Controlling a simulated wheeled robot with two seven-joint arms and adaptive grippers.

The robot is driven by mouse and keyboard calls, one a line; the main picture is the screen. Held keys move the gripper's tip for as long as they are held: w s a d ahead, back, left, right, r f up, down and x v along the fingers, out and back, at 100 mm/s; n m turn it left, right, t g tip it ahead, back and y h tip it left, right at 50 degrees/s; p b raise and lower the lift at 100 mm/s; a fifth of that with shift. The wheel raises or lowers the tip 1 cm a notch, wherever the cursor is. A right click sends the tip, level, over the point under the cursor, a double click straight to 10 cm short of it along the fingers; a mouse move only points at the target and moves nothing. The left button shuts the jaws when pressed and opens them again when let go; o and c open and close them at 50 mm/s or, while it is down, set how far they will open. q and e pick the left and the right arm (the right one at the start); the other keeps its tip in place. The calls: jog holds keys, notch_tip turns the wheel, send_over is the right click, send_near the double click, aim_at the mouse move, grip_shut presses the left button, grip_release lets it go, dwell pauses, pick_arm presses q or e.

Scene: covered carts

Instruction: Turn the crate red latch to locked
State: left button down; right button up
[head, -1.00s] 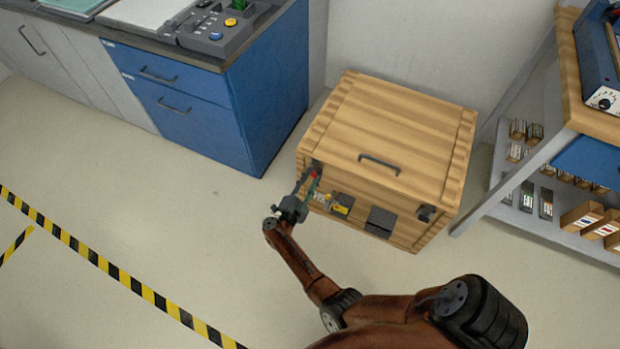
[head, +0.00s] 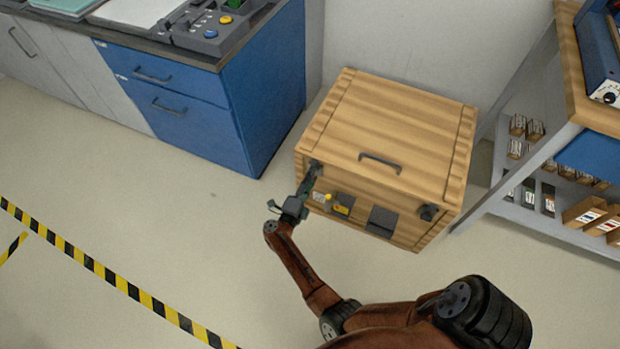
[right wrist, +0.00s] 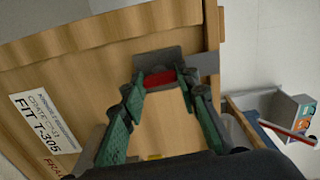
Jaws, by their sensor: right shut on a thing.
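The wooden crate (head: 400,125) stands on the floor with its lid shut. Its red latch (right wrist: 160,78) shows in the right wrist view as a red bar on a dark plate near the crate's edge. In the head view the latch is hidden behind my right gripper (head: 312,175), at the front face's upper left corner. In the right wrist view the green fingers of this gripper (right wrist: 160,76) close in from both sides on the red bar. I cannot tell the latch's exact setting. My left gripper is out of view.
A dark handle (head: 380,160) sits on the lid. Yellow (head: 342,206) and dark (head: 382,221) fittings and a dark right-hand latch (head: 428,213) are on the front. A blue cabinet (head: 195,110) stands left, a shelf cart (head: 540,215) right.

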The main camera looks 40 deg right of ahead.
jog(key=shift+s+a+f, duration=0.1)
jog(key=shift+f, duration=0.05)
jog(key=o, duration=1)
jog(key=shift+c, duration=0.2)
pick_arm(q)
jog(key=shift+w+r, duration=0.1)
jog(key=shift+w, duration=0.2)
pick_arm(e)
jog(key=shift+o, duration=0.9)
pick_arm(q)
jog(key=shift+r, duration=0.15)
